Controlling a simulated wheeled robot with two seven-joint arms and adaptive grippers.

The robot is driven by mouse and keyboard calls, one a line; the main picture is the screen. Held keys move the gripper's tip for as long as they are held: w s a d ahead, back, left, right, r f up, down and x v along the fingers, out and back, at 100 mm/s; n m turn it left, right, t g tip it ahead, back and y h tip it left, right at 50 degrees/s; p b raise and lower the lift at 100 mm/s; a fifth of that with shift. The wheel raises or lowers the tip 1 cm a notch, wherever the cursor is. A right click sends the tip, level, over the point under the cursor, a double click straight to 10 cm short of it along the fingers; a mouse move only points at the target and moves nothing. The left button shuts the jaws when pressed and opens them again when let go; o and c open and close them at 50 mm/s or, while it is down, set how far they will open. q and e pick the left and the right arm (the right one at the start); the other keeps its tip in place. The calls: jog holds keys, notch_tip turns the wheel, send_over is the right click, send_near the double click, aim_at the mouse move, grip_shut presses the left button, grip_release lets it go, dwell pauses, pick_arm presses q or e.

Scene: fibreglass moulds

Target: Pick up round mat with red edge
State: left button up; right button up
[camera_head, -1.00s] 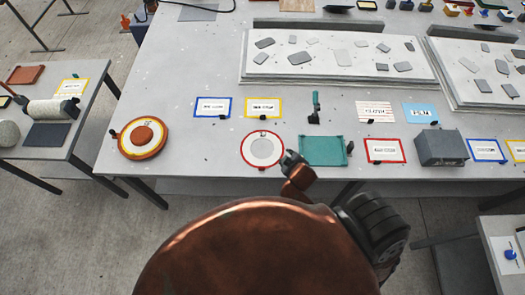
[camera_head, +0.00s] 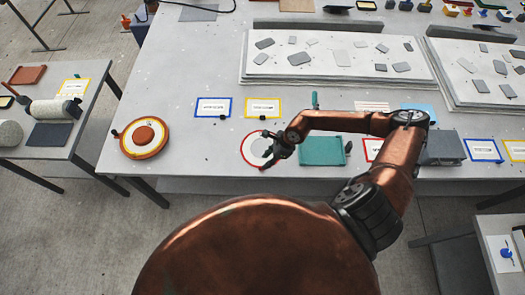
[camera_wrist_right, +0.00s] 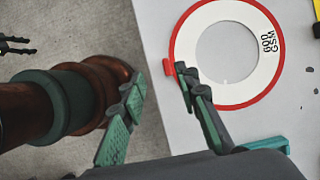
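The round mat with red edge (camera_head: 250,147) lies near the front edge of the table. It has a white ring and a grey centre. It also shows in the right wrist view (camera_wrist_right: 188,35), with a small red tab on its near side. My right gripper (camera_head: 268,149) is over the mat's right part and covers some of it. In the wrist view its two green-grey fingers (camera_wrist_right: 159,76) are apart with nothing between them. One finger overlaps the red edge by the tab; the other is over the floor. My left gripper is not seen in the head view; dark prongs at the wrist view's left edge are unclear.
A round orange-rimmed piece (camera_head: 144,138) lies left of the mat. Blue-framed (camera_head: 213,107) and yellow-framed (camera_head: 263,107) cards lie behind. A green tray (camera_head: 322,152) and a grey block (camera_head: 442,148) are to the right, partly under my arm. Bare table lies left of the mat.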

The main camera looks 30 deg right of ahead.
jog(key=shift+w+a+f+p, duration=0.1)
jog(key=shift+f+p, duration=0.05)
jog(key=shift+f, duration=0.5)
jog(key=shift+w+f+p, duration=0.1)
jog(key=shift+f+p, duration=0.05)
jog(key=shift+f, duration=0.45)
jog(key=x, duration=0.2)
jog(key=p+x, duration=0.1)
jog(key=x, duration=0.1)
jog(key=shift+d+f, duration=0.2)
jog(key=shift+d, duration=0.2)
jog(key=shift+w+a+f, duration=0.15)
jog(key=shift+w+f, duration=0.05)
jog(key=shift+f, duration=0.35)
jog(key=shift+c, duration=0.6)
grip_shut()
